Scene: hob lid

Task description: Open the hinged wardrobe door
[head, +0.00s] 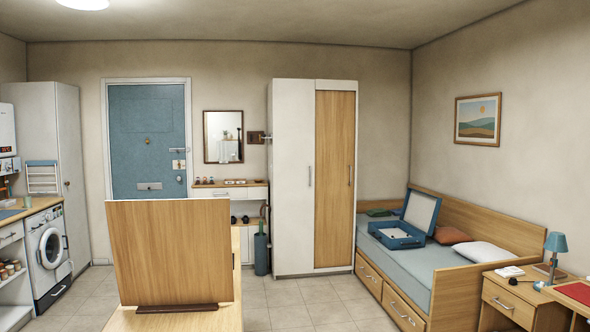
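The wardrobe (293,225) stands against the back wall, a little right of the middle. It is tall, with a white left door and a wood-coloured right door (334,220). A slim vertical handle (310,176) is on the white door near the middle seam. Another handle (349,175) is on the wood door near its right edge. Both doors look closed. Neither of my grippers shows in the head view.
An upright wooden panel (172,250) on a wooden top stands close in front, left of middle. A bed (400,255) with drawers adjoins the wardrobe's right side. An umbrella stand (262,252) is at its left. Tiled floor (290,315) in front of the wardrobe is clear.

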